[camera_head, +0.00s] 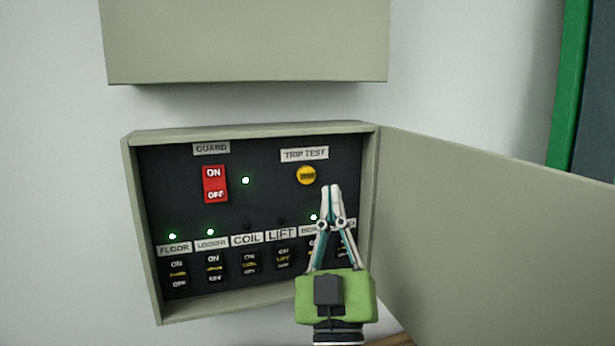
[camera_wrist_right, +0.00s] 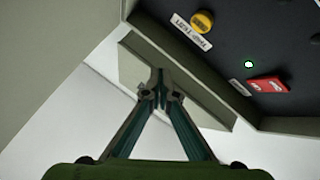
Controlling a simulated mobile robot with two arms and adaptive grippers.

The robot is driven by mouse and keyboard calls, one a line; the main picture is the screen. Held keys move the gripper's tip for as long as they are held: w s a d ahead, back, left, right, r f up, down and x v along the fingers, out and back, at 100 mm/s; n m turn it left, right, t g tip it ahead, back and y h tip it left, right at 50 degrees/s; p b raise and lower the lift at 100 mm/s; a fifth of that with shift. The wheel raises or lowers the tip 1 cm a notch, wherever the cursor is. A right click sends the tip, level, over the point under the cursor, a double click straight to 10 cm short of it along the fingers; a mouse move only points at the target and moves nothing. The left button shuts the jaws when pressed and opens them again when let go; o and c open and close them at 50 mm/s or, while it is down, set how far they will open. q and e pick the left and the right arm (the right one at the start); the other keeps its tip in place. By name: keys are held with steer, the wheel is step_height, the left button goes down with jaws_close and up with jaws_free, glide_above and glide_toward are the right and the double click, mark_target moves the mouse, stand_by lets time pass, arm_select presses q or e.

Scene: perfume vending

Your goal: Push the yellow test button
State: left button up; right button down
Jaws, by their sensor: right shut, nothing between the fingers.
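The round yellow test button (camera_head: 306,175) is on the dark panel of the open box, just under the "TRIP TEST" label (camera_head: 304,154). It also shows at the top of the right wrist view (camera_wrist_right: 202,22). My right gripper (camera_head: 331,188) is shut and empty, its tips pointing up. In the head view its tips appear just right of and slightly below the button, with a gap between them. In the right wrist view the gripper (camera_wrist_right: 158,72) appears apart from the button. My left gripper is not in view.
A red "GUARD" switch (camera_head: 215,184) sits left of the button. Several small black switches line the panel's bottom, partly hidden by my right gripper. The box door (camera_head: 490,235) stands open to the right. Another closed box (camera_head: 245,40) is above on the wall.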

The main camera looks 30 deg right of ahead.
mark_target(306, 175)
steer(key=shift+w, duration=0.15)
steer(key=shift+w+d+b, duration=0.1)
steer(key=shift+w+d, duration=0.25)
steer(key=shift+w, duration=1.05)
steer(key=shift+w+d+b, duration=0.1)
steer(key=shift+w+d, duration=0.2)
steer(key=shift+w, duration=1.1)
steer(key=shift+w+d+b, duration=0.1)
steer(key=shift+w+d, duration=0.25)
steer(key=shift+w, duration=1.05)
steer(key=shift+w+d+f+b, duration=0.1)
steer(key=shift+w+b, duration=0.1)
steer(key=shift+b, duration=0.15)
steer(key=shift+w, duration=0.2)
